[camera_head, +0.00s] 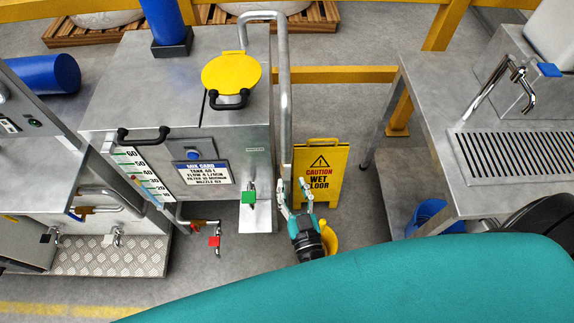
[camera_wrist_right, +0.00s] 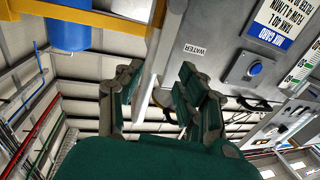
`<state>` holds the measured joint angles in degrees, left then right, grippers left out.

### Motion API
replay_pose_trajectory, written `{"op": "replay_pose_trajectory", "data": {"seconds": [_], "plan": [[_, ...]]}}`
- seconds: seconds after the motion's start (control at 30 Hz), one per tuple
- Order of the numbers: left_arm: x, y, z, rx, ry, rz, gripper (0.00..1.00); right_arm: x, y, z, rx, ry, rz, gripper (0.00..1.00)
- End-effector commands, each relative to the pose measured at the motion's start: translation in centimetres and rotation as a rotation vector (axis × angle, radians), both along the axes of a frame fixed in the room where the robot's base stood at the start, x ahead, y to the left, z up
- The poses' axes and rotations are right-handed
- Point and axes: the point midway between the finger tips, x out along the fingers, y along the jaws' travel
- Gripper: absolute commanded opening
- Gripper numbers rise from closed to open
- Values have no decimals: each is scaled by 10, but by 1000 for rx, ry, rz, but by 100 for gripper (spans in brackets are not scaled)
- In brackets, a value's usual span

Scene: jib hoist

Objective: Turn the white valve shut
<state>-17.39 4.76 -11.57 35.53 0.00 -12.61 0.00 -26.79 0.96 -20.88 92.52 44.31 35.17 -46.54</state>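The white valve (camera_head: 109,239) is small and sits low on the left, at the front of the metal unit above the tread-plate step. My right gripper (camera_head: 293,188) is well to its right, at the bottom of a tall bent metal pipe (camera_head: 284,100), near the wet-floor sign. Its two fingers are spread. In the right wrist view, the right gripper (camera_wrist_right: 157,85) is open, with the pale pipe showing between or behind its fingers; I cannot tell if they touch it. The white valve does not show in that view. My left gripper is not in view.
A green valve (camera_head: 248,197) and a red valve (camera_head: 214,241) hang from the tank (camera_head: 180,85) between the gripper and the white valve. A black valve (camera_head: 50,235) is left of it. A yellow sign (camera_head: 323,172) stands on the floor. A steel table (camera_head: 425,95) is at right.

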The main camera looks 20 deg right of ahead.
Motion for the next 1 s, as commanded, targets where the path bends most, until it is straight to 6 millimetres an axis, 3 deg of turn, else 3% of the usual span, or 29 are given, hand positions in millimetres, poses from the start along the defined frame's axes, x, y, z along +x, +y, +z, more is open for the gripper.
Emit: {"op": "replay_pose_trajectory", "data": {"seconds": [0.1, 0.3, 0.73, 1.0], "plan": [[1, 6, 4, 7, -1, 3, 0, 25, -2, 2, -2, -3, 0, 38], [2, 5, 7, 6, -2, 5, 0, 52, -5, 1, -1, -1, 0, 38], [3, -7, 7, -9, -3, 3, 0, 61, -5, 0, -1, 0, 0, 38], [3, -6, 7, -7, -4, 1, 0, 61, -5, 0, -1, 0, 0, 3]]}}
